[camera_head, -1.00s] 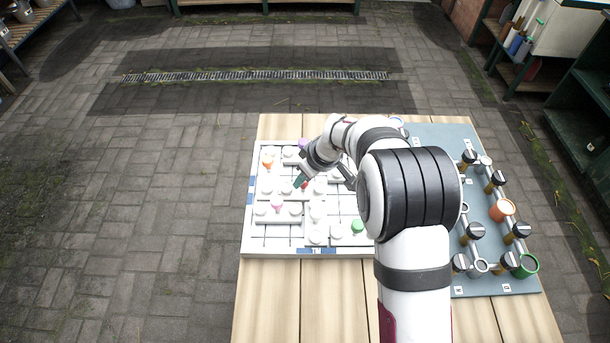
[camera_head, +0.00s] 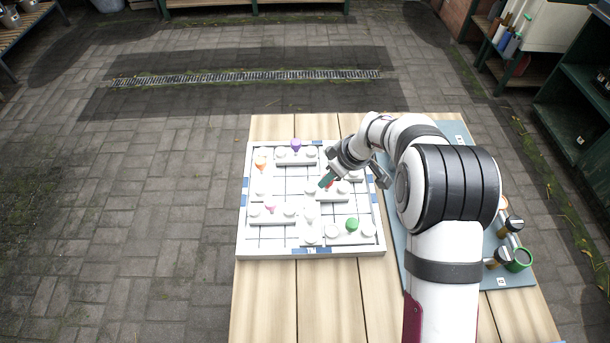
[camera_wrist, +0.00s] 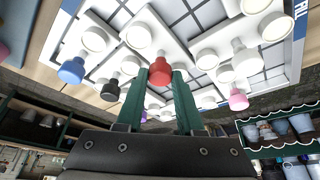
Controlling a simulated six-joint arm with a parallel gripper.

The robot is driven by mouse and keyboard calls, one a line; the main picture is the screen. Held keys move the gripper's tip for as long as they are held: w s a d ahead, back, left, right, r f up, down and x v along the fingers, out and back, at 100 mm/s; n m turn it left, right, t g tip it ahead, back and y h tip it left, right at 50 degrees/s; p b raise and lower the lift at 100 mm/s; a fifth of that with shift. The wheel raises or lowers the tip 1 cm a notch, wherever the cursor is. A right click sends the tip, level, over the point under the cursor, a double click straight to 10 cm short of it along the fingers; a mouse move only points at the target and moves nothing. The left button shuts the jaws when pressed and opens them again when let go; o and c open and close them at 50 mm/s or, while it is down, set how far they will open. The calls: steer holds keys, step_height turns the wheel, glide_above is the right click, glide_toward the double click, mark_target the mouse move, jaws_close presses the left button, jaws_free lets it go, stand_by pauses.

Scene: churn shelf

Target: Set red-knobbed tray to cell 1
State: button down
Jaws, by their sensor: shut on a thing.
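The red-knobbed tray (camera_head: 332,196) is a white bar with round white discs, near the middle of the white gridded board (camera_head: 262,247). Its red knob (camera_wrist: 160,68) stands between my green fingers in the wrist view. My gripper (camera_head: 326,182) is shut on that knob, reaching in from the right. The arm and fingers hide part of the tray in the head view. I cannot tell whether the tray touches the board. No cell number is clearly readable.
Other white trays surround it: purple-knobbed (camera_head: 296,146) behind, orange-knobbed (camera_head: 261,165) and pink-knobbed (camera_head: 270,209) to the left, green-knobbed (camera_head: 352,224) in front. Blue (camera_wrist: 72,70) and black (camera_wrist: 110,90) knobs show in the wrist view. A grey panel (camera_head: 402,236) lies right.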

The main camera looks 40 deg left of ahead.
mark_target(348, 191)
steer(key=w+d, duration=0.3)
steer(key=shift+w+d, duration=0.3)
steer(key=shift+w, duration=0.05)
steer(key=c, duration=0.5)
jaws_free()
steer(key=shift+c, duration=0.2)
steer(key=shift+r, duration=0.1)
steer(key=v, duration=1.5)
steer(key=shift+d+r, duration=0.2)
steer(key=shift+r, duration=0.05)
steer(key=shift+s, duration=0.1)
